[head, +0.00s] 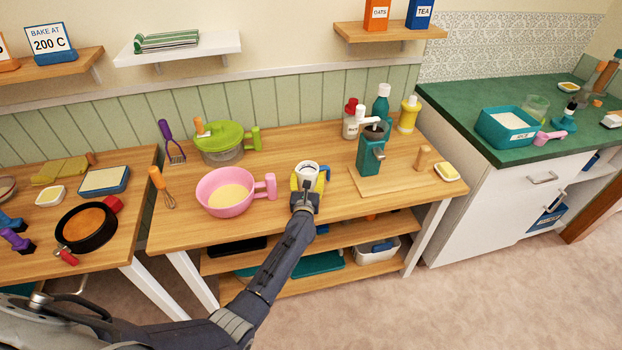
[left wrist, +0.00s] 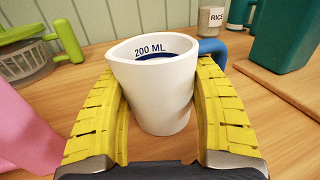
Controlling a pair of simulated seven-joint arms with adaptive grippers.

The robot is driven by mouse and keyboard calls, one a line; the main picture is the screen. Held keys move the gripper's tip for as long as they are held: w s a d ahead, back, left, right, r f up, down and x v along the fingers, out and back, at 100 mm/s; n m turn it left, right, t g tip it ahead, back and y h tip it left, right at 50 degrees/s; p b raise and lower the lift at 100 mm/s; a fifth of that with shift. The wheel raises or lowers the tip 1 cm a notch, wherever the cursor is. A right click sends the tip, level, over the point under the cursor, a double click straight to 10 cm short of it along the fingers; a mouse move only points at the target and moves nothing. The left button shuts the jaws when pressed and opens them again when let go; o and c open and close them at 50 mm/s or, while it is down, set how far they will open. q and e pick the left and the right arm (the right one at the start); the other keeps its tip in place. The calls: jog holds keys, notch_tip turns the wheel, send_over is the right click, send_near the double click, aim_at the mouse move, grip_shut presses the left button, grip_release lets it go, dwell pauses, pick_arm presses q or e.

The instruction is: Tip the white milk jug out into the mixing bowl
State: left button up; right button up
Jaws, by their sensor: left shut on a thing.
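The white milk jug (head: 308,168) is upright between the yellow fingers of my left gripper (head: 307,182), which is shut on its sides. In the left wrist view the jug (left wrist: 152,95) shows a "200 ML" mark inside its rim and a blue handle on its right; its contents are not clear. I cannot tell whether its base touches the table. The pink mixing bowl (head: 210,204) stands just left of the jug, with pale yellow contents and a handle towards the jug. Its pink side also shows in the left wrist view (left wrist: 22,130). My right gripper is out of view.
A green-lidded pot (head: 222,153) stands behind the bowl, and a whisk (head: 161,187) lies left of it. A teal grinder (head: 370,155) stands on a wooden board (head: 385,182) to the right. Bottles (head: 381,105) stand behind it. Bare tabletop lies in front of the bowl.

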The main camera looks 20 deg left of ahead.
aim_at(308, 166)
pick_arm(q)
jog(key=c, duration=0.5)
jog(key=shift+r, duration=0.1)
jog(key=shift+r, duration=0.1)
jog(key=shift+r, duration=2.35)
jog(key=o, duration=0.8)
jog(key=c, duration=0.8)
